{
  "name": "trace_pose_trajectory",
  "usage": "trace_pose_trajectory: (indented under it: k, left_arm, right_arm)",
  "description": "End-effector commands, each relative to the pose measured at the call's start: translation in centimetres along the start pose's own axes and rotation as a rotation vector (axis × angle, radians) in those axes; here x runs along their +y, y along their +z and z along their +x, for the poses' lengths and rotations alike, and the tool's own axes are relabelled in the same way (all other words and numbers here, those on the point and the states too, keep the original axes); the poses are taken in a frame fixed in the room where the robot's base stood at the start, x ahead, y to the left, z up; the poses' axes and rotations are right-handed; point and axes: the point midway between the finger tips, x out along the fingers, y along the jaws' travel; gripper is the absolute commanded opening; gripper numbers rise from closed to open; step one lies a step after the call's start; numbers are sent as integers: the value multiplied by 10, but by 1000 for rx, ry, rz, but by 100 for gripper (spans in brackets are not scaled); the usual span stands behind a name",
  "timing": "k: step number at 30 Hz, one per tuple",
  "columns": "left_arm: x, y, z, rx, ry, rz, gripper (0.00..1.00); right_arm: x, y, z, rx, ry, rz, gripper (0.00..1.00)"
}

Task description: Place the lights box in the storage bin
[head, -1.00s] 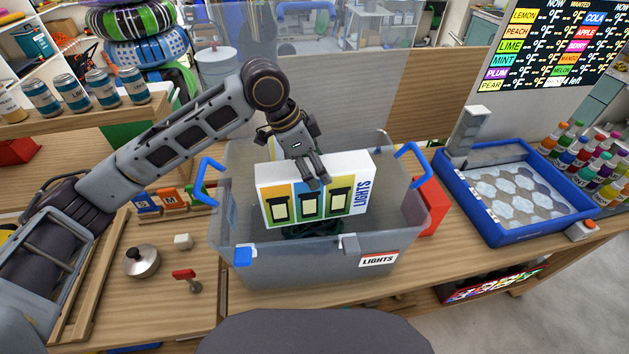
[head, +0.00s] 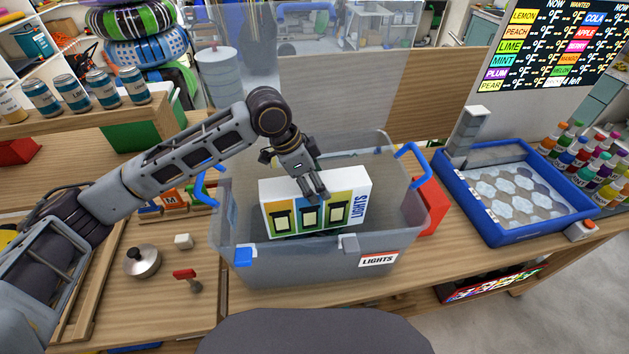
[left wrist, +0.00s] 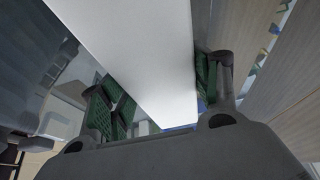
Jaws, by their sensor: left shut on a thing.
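The lights box (head: 290,217) is white with colored panels, bulb pictures and the word LIGHTS. It is inside the walls of the clear grey storage bin (head: 290,266), which has blue handles and a LIGHTS label. My left gripper (head: 313,194) is shut on the top edge of the box. In the left wrist view the white box (left wrist: 150,60) runs between the two green-padded fingers (left wrist: 165,95). I cannot tell whether the box touches the bin floor. My right gripper is not in view.
A blue tray (head: 540,228) with a clear frosted insert stands at the right, beside several bottles (head: 590,165). A red object (head: 433,205) is against the bin's right side. A metal lidded pot (head: 142,261) and small items sit left of the bin.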

Motion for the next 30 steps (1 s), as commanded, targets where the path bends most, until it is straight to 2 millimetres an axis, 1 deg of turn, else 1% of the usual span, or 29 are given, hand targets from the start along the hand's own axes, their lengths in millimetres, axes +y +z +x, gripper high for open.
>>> trace_pose_trajectory:
  k: [1, 5, 6, 20, 26, 30]
  left_arm:
    - [0, 0, 0, 0, 0, 0, 65]
    - [0, 0, 0, 0, 0, 0, 81]
    - [0, 0, 0, 0, 0, 0, 84]
    - [0, -1, -2, 0, -1, 0, 84]
    - [-1, -1, -17, 1, -2, -1, 84]
    - [-1, -1, -34, 1, -3, 0, 84]
  right_arm:
    - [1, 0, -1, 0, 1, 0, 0]
    - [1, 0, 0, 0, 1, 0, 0]
    - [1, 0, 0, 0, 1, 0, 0]
    - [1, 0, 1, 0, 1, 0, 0]
    - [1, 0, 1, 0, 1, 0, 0]
    - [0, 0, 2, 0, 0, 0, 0]
